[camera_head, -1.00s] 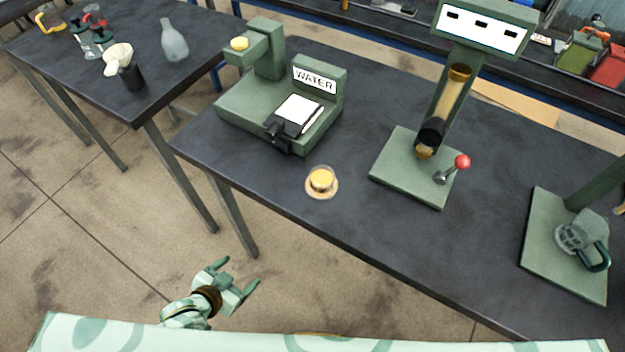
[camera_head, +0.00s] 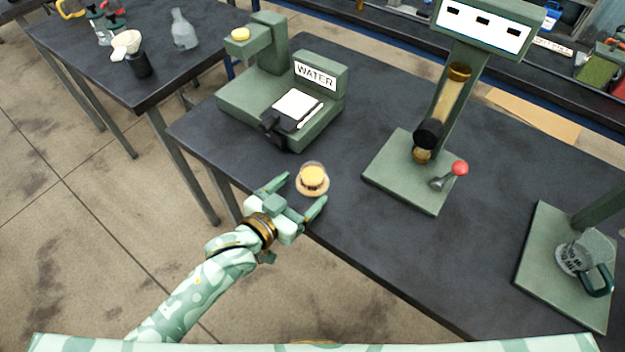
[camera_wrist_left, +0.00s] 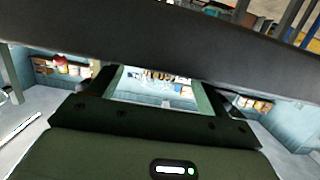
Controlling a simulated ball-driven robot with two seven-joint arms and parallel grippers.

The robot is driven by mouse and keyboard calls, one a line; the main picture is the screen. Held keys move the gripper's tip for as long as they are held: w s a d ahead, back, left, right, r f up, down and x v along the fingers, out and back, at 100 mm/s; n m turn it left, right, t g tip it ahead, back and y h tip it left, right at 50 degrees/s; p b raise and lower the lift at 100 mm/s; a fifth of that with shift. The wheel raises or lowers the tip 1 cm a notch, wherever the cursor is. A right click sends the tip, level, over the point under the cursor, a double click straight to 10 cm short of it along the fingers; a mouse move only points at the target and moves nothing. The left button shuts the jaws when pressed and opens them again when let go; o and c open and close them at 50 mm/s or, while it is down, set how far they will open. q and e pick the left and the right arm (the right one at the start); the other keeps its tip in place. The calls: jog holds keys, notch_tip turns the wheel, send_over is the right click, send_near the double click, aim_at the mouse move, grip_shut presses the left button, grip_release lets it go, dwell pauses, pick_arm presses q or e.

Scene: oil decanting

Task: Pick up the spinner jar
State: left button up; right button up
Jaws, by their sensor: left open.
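A small clear jar with amber contents (camera_head: 312,178), which I take for the spinner jar, stands upright on a round tan base near the front edge of the dark table (camera_head: 352,232). My left gripper (camera_head: 304,190) is open at that edge, just in front and to the left of the jar. Its fingers spread toward the jar, one on the left and one at the lower right. Nothing is held between them. I cannot tell whether a fingertip touches the jar. I cannot make out the jar in the left wrist view. My right gripper is not in view.
The green WATER station (camera_head: 322,78) stands behind the jar to the left. A green stand with a red-knobbed lever (camera_head: 447,176) is to the right. A green base with a glass mug (camera_head: 574,258) is farther right. Bare tabletop lies between jar and stands.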

aim_at(306, 185)
pick_arm(q)
jog(key=b+x, duration=0.1)
jog(key=x, duration=0.4)
jog(key=shift+w, duration=0.2)
jog(key=shift+r, duration=0.1)
jog(key=shift+s, duration=0.1)
jog(key=c, duration=1.3)
